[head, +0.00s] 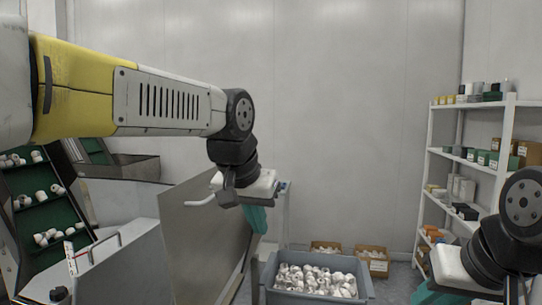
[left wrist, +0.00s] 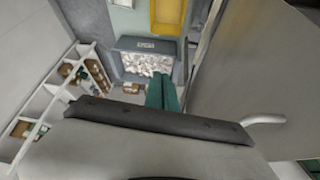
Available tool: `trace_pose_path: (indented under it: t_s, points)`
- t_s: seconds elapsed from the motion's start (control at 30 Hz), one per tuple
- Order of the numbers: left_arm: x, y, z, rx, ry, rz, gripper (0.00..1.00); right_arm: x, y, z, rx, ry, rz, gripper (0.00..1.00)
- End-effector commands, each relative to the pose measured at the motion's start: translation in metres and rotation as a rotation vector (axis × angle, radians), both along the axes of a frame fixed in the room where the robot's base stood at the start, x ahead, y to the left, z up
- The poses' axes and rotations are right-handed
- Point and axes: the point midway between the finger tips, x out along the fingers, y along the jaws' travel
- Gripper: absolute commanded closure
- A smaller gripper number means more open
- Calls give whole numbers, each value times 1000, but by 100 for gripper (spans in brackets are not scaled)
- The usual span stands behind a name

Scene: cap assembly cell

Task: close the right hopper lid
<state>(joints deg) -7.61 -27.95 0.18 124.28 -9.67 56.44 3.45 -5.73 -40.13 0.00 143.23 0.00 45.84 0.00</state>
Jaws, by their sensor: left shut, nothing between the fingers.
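A large flat grey metal panel (head: 200,238), which looks like the raised right hopper lid, stands steeply tilted left of centre in the head view. It fills the right side of the left wrist view (left wrist: 262,75). My left gripper (head: 257,220) points down at the panel's right upper edge, its teal fingers shut and empty. In the left wrist view the fingers (left wrist: 164,92) are beside the panel's edge; I cannot tell whether they touch it. My right gripper (head: 428,294) is at the lower right of the head view, its teal fingers partly cut off. The hopper opening is hidden.
A grey bin (head: 272,293) of white caps stands on the floor right of the panel, with cardboard boxes (head: 373,262) behind it. A stocked white shelf (head: 508,130) is at right. A green cleated conveyor (head: 30,215) with caps and a metal trough (head: 122,168) are at left.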

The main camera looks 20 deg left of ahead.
Motion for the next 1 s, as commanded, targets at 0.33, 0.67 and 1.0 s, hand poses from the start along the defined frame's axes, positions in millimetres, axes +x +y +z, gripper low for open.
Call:
trace_pose_path:
  t_s: [0.33,0.67,1.0]
  points:
    - [51,20,47,108,26,30,100,0,0,0,0,0,0,75]
    - [135,49,116,287,56,145,100,0,0,0,0,0,0,75]
    - [198,69,167,432,65,337,100,0,0,0,0,1,0,75]
